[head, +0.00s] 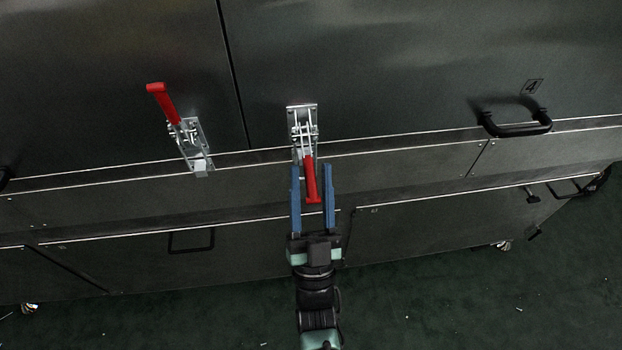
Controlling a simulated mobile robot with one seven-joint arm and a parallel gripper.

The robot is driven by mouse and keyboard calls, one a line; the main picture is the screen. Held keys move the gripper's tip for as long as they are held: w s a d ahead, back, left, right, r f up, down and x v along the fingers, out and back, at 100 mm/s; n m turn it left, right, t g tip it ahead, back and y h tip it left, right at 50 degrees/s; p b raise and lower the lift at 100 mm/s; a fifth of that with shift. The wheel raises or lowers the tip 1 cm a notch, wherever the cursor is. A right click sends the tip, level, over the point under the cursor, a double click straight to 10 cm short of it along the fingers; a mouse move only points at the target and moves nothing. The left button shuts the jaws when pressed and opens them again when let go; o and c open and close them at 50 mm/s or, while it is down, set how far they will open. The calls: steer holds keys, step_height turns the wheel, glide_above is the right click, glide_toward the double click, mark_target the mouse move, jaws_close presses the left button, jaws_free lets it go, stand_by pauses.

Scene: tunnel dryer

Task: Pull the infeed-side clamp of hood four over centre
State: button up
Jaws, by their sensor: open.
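The clamp's red handle (311,182) points down. My gripper (311,168) comes from below with its two blue fingers open. One finger is on each side of the red handle, with a gap showing on both sides. Whether a finger touches the handle at any depth I cannot tell.
A second clamp (190,145) sits left, on the neighbouring hood (100,70), its red handle (162,103) pointing up. A black bar handle (515,124) is on hood four. Lower panels (420,225) carry more handles. The dark green floor (450,310) in front looks mostly clear.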

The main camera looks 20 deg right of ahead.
jaws_close()
stand_by(1.3)
